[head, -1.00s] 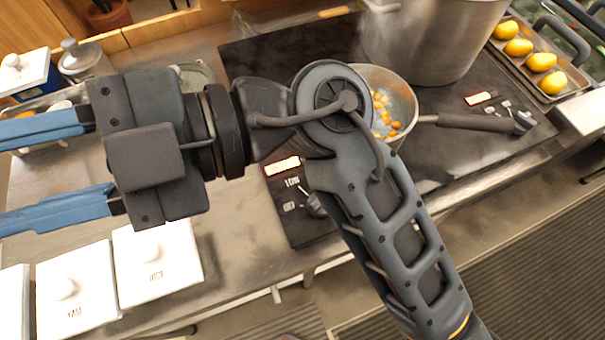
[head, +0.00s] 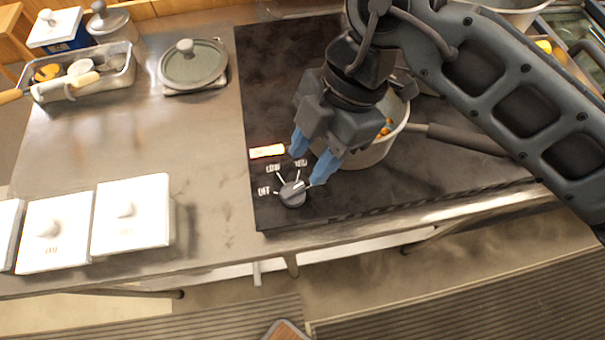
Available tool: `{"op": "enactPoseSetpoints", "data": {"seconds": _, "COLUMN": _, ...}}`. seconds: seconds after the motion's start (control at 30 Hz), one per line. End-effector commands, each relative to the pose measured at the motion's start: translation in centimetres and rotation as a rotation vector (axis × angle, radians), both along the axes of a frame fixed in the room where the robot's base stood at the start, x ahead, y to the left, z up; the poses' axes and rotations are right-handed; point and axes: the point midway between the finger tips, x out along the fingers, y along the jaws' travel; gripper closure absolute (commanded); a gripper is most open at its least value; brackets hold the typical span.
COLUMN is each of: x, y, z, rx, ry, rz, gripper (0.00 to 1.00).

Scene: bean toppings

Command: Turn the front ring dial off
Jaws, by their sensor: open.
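A grey ring dial (head: 293,193) sits on the front left corner of the black cooktop (head: 270,110). White marks and labels surround it, with OFF at its left; its pointer is turned toward the upper right, away from OFF. Nothing is between the fingers.
A saucepan (head: 371,155) with orange pieces in it stands right beside my gripper, its dark handle (head: 460,139) reaching right. White lidded boxes (head: 132,214) stand at left. A lidded green pot (head: 192,64) and a metal tray (head: 108,78) are behind.

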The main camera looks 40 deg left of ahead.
Motion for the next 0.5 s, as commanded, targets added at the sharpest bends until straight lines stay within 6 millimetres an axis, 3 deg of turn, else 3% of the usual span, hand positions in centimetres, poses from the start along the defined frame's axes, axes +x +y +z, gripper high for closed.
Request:
{"op": "enactPoseSetpoints", "data": {"seconds": 0.3, "x": -1.9, "y": 0.6, "z": -4.3, "rx": 0.002, "ry": 0.005, "rz": 0.001, "gripper": 0.57}}
{"op": "enactPoseSetpoints", "data": {"seconds": 0.5, "x": -2.3, "y": 0.8, "z": -5.6, "rx": 0.003, "ry": 0.003, "rz": 0.001, "gripper": 0.57}}
